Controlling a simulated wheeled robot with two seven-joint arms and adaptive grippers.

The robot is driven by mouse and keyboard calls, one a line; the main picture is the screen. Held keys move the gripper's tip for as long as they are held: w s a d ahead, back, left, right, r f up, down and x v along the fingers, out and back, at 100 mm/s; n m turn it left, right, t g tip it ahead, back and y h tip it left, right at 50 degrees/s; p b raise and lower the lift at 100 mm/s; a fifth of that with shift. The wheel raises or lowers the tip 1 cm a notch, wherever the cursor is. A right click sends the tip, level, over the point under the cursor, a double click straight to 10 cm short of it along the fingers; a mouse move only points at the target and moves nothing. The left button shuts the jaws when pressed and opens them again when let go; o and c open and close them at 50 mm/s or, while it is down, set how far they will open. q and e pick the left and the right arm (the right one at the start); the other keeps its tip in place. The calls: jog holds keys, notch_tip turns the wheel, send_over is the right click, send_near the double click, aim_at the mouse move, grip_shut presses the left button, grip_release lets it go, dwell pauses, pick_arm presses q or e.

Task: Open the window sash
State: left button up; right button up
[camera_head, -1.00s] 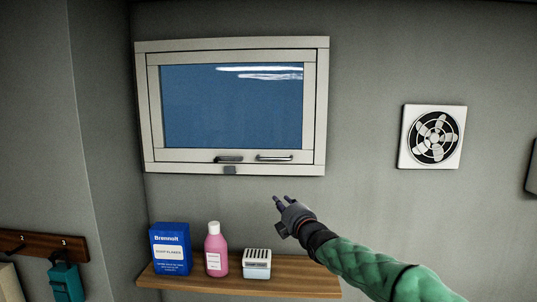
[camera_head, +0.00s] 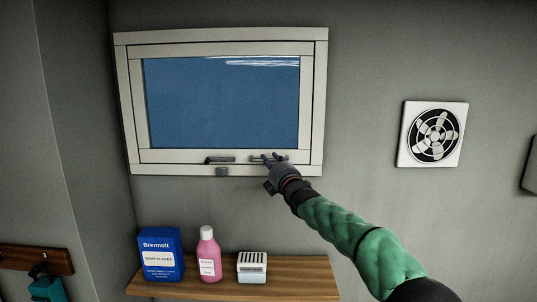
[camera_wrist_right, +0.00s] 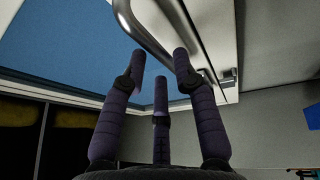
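The window sash (camera_head: 180,156) is a white frame around blue glass, set flush in its white outer frame (camera_head: 320,110) and looking closed. On its bottom rail are a dark lever handle (camera_head: 219,160) at left and a metal bar handle to its right, now largely covered by my right gripper (camera_head: 268,158). In the wrist view the bar handle (camera_wrist_right: 143,32) runs just beyond the spread fingertips of this gripper (camera_wrist_right: 160,62). The fingers are open; I cannot tell whether they touch the bar. A small grey block (camera_head: 222,172) sits on the frame below. My left gripper is not in view.
A wooden shelf (camera_head: 310,283) below the window holds a blue soap flakes box (camera_head: 161,254), a pink bottle (camera_head: 208,255) and a white slotted box (camera_head: 252,266). A wall fan (camera_head: 433,134) is at right. The wall between is clear.

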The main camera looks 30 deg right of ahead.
jog(key=shift+f+p+x, duration=0.15)
jog(key=shift+p+x, duration=0.1)
jog(key=shift+x, duration=0.45)
jog(key=shift+f+p+x, duration=0.1)
jog(key=shift+p+x, duration=0.1)
jog(key=shift+x, duration=0.55)
jog(key=shift+s, duration=0.1)
